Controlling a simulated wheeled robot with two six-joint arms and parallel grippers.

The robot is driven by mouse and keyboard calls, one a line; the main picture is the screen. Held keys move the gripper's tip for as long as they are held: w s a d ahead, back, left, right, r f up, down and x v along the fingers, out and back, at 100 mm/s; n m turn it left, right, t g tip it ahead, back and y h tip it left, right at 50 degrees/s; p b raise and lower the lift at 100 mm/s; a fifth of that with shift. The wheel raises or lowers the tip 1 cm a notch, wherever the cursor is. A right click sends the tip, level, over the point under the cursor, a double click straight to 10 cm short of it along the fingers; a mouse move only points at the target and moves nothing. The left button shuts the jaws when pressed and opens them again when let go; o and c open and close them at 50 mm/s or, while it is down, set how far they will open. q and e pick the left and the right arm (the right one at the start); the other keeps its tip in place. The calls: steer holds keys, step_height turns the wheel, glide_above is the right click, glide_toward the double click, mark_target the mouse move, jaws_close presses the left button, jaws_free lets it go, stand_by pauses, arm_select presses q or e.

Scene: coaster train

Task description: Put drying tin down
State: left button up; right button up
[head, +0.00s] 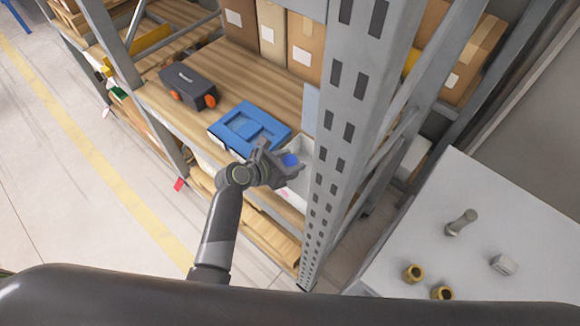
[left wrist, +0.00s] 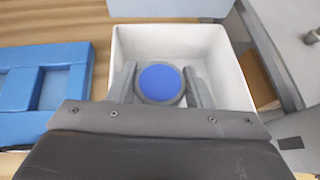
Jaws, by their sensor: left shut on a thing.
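The drying tin is a round grey tin with a blue top; it shows in the left wrist view (left wrist: 160,82) and as a small blue patch in the head view (head: 290,160). My left gripper (head: 285,168) is shut on it, one finger on each side, in the left wrist view (left wrist: 160,88). The tin is over or inside a white open bin (left wrist: 220,50) on the shelf. I cannot tell whether it touches the bin's floor. In the head view the bin (head: 304,150) is partly hidden by my gripper. My right gripper is not in view.
A blue-lidded box (head: 252,125) stands left of the bin on the wooden shelf (head: 150,95). A dark case with orange parts (head: 188,86) is farther left. Cardboard boxes (head: 305,45) stand behind. A grey rack post (head: 345,90) rises close to the bin's right.

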arm_select(q)
steer(key=shift+a+f+b, duration=0.1)
steer(key=shift+f+b, duration=0.75)
steer(key=shift+f, duration=0.1)
steer(key=shift+f, duration=0.2)
steer(key=shift+f, duration=0.35)
steer(key=o, duration=0.7)
steer(key=shift+o, duration=0.2)
